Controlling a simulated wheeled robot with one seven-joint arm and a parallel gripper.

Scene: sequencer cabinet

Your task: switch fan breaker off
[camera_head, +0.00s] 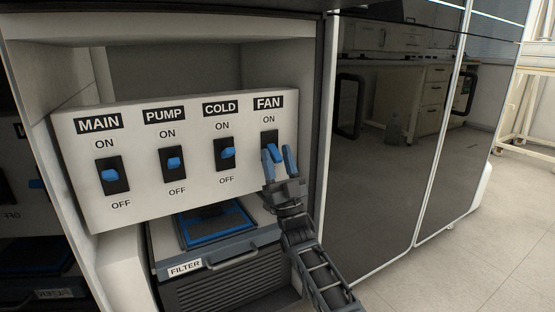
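The white breaker panel (195,205) carries black switch plates with blue levers, labelled MAIN, PUMP, COLD and FAN, each with ON above and OFF below. The fan breaker (269,137) is the rightmost; its upper plate shows, while its lower part and OFF mark are hidden behind my gripper. Its blue lever (275,152) shows near the fingertips, but I cannot tell its position or whether it is touched. My gripper (279,157) has blue-tipped fingers spread apart, in front of the fan breaker's lower half.
The main (111,175), pump (174,163) and cold (227,152) breakers sit left of the fan breaker. Below the panel is a filter drawer (222,250) with a handle. The cabinet's side wall and dark glossy door (385,190) stand close on the right.

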